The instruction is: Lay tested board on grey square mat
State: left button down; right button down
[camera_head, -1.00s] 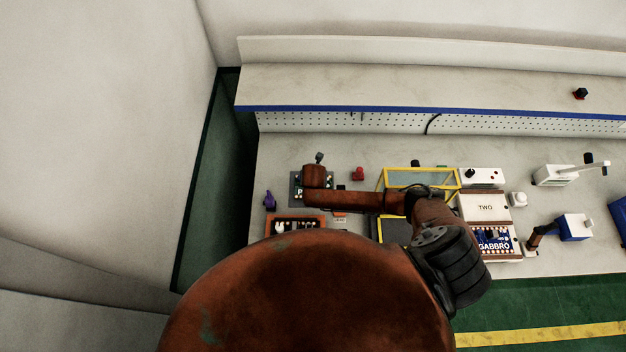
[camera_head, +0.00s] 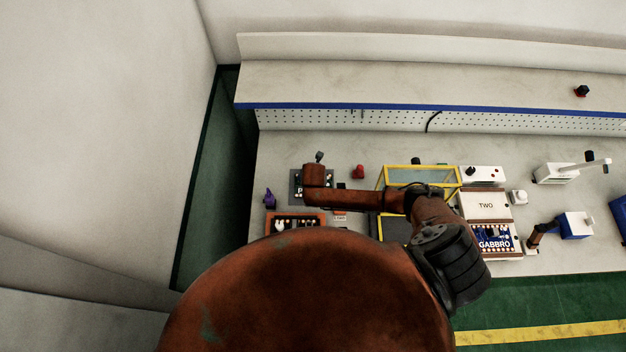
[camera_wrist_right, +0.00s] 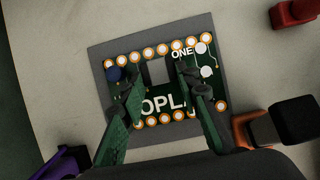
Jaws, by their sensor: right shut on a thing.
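The green board (camera_wrist_right: 152,108), lettered "ONE" and "OPLA", has orange-ringed holes along two edges. In the right wrist view it lies within the outline of the grey square mat (camera_wrist_right: 198,30), turned nearly in line with it. I cannot tell whether it touches the mat. My right gripper (camera_wrist_right: 158,84) reaches over the board, one finger on each side of its dark middle part, and is shut on the board. In the head view my right arm's end covers most of the board, and the mat (camera_head: 296,192) shows around it. My left gripper is not in view.
A red object (camera_head: 358,172) stands right of the mat and a purple one (camera_head: 269,196) to its left. An orange-rimmed tray (camera_head: 296,216) is in front. A yellow frame (camera_head: 420,168), a box marked TWO (camera_head: 485,206) and a blue GABBRO board (camera_head: 494,240) are further right.

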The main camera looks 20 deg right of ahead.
jog(key=shift+f, duration=0.1)
jog(key=c, duration=1.4)
grip_release()
jog(key=v, duration=1.2)
